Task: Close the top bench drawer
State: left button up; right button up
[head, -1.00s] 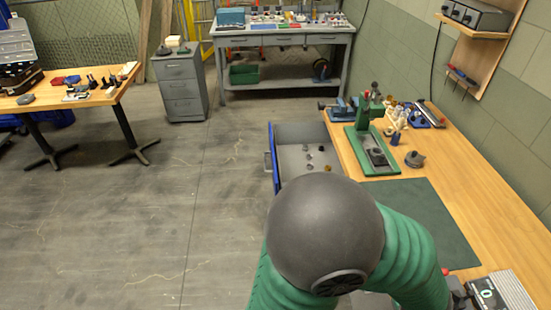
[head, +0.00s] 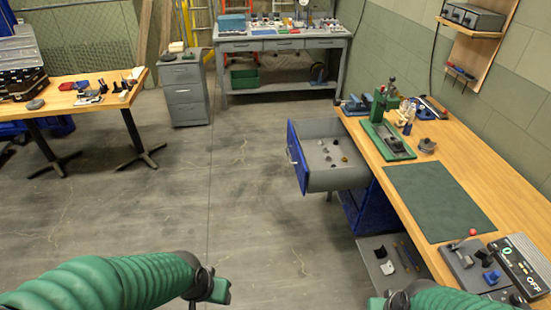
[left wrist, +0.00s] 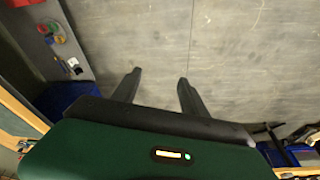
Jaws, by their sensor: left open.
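The top bench drawer (head: 334,179) stands pulled out from the left side of the wooden workbench (head: 476,150) in the head view. It has a grey body, a blue front (head: 297,157) with a handle, and several small parts inside. My left arm comes in low at the left, and its hand is well short of the drawer, nearer to me and apart from it. In the left wrist view my left gripper (left wrist: 158,90) is open, with empty floor between its fingers. My right arm shows at the bottom right; its fingers are out of frame.
A blue cabinet (head: 367,208) stands under the drawer, and a low grey shelf (head: 376,246) with small parts lies nearer. A green mat (head: 440,202) and a green press (head: 388,139) are on the benchtop. The floor (head: 240,220) left of the drawer is clear.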

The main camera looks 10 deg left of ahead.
aim_at(315, 174)
jog(key=k+j, duration=0.15)
jog(key=i, duration=0.9)
jog(key=i+z, duration=0.15)
jog(key=i, duration=0.75)
jog(key=i+j, duration=0.15)
jog(key=i, duration=0.75)
jog(key=l+z, duration=0.05)
